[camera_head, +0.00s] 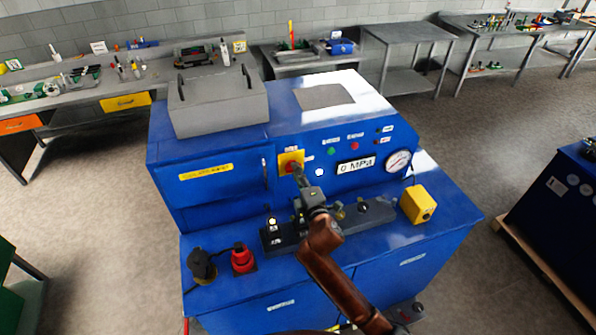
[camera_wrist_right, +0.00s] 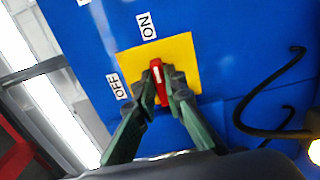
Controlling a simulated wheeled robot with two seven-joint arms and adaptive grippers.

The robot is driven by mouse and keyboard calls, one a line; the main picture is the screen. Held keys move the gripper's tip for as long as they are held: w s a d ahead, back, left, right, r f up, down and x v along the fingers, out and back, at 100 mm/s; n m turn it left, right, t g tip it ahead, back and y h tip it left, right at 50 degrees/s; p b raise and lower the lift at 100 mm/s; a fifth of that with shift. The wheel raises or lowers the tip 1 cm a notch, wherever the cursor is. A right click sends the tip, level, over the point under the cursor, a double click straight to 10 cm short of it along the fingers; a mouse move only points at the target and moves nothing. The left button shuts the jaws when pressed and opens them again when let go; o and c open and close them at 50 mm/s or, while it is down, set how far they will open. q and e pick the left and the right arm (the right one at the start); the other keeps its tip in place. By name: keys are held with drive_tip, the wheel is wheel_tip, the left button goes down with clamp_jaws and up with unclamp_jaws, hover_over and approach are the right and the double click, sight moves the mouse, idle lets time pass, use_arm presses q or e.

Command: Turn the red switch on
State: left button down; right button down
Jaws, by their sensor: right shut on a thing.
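The red switch (camera_head: 290,166) is a rotary knob on a yellow square plate on the front of the blue machine. In the right wrist view the knob (camera_wrist_right: 158,82) stands between my fingertips, with its white mark toward the ON label (camera_wrist_right: 147,25). The OFF label (camera_wrist_right: 118,87) is left of the yellow plate (camera_wrist_right: 185,50). My right gripper (camera_wrist_right: 160,88) is shut on the knob, one finger on each side. In the head view my right gripper (camera_head: 298,175) reaches the switch from the front and partly covers it. My left gripper is not in view.
The blue machine (camera_head: 225,215) carries a 0 MPa display (camera_head: 356,165), a round gauge (camera_head: 398,161), and green and red buttons. A yellow box (camera_head: 418,204) and a red plug (camera_head: 243,258) are on its lower ledge. A cable (camera_wrist_right: 265,128) hangs right of the switch.

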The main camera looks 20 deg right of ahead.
drive_tip(key=c, duration=2)
unclamp_jaws()
drive_tip(key=s, duration=1.2)
drive_tip(key=shift+d, duration=0.2)
